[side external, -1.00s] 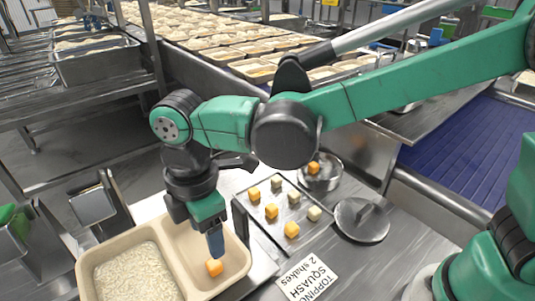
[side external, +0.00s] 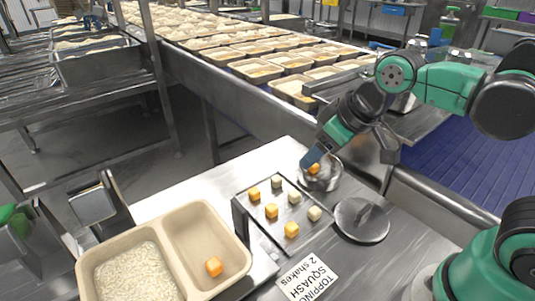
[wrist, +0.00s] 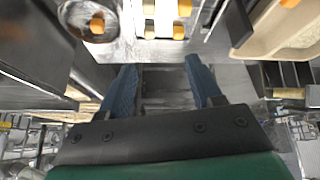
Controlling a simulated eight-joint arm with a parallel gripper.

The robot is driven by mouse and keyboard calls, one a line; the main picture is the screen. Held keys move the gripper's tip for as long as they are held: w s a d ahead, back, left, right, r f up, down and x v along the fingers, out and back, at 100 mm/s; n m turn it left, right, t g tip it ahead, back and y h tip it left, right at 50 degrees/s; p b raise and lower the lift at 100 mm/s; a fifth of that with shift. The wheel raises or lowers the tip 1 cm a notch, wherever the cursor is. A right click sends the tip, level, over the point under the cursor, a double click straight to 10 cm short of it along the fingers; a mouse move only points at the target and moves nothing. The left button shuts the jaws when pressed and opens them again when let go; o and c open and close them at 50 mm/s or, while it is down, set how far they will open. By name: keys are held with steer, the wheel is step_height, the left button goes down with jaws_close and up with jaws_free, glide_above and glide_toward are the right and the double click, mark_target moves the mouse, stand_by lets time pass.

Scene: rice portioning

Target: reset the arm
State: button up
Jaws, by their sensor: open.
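My gripper (wrist: 160,82) is open and empty in the wrist view, its two blue fingers spread apart. In the side view my gripper (side external: 312,158) is raised and tilted, its fingertips appearing close to the round metal bowl (side external: 322,182), which holds an orange cube (side external: 313,168). I cannot tell the gap between them. The two-compartment tray (side external: 237,262) stands at the lower left, with white rice (side external: 135,275) in its left compartment and one orange squash cube (side external: 214,266) in its right compartment.
A small tray (side external: 262,232) with several orange and pale cubes sits mid-table. A round metal lid (side external: 362,221) and a "TOPPING SQUASH 2 shakes" card (side external: 308,277) lie to its right. Behind, a conveyor carries several filled trays (side external: 257,70).

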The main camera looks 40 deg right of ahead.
steer(key=d+m, duration=0.1)
steer(key=s+d+f+m+t, duration=0.1)
steer(key=shift+d+m+h, duration=0.3)
steer(key=shift+d, duration=0.05)
